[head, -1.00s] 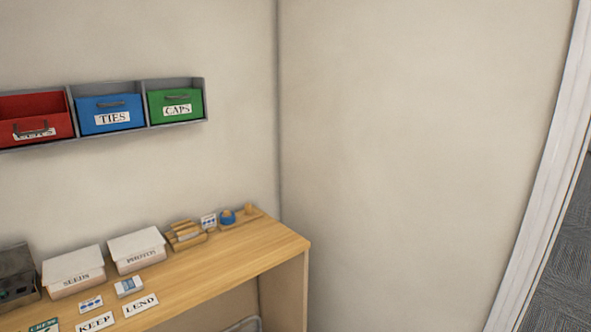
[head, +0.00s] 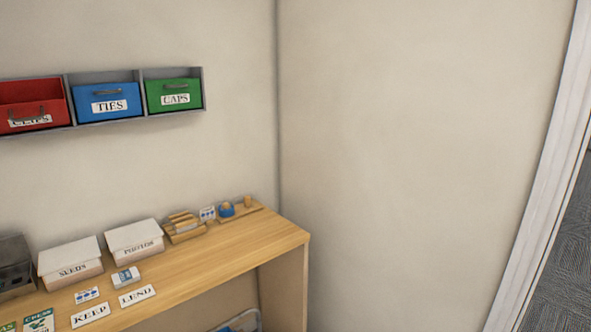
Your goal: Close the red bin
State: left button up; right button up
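The red bin (head: 30,117) is at the left end of the grey wall rack in the head view, cut off by the picture's left edge. It is tipped forward and open, with its dark inside showing above the front. Its handle hangs over a white label that seems to read CLIPS. The blue TIES bin (head: 105,102) and the green CAPS bin (head: 175,96) sit beside it in the rack. Neither of my grippers is in view.
A wooden desk (head: 215,258) stands below the rack. It holds a SEEDS box (head: 70,262), a PHOTOS box (head: 134,240), a dark box (head: 14,268), KEEP and LEND cards and small items. Bare wall fills the middle; a white door frame (head: 545,170) stands right.

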aim_at(26, 105)
jog(key=u, duration=1.35)
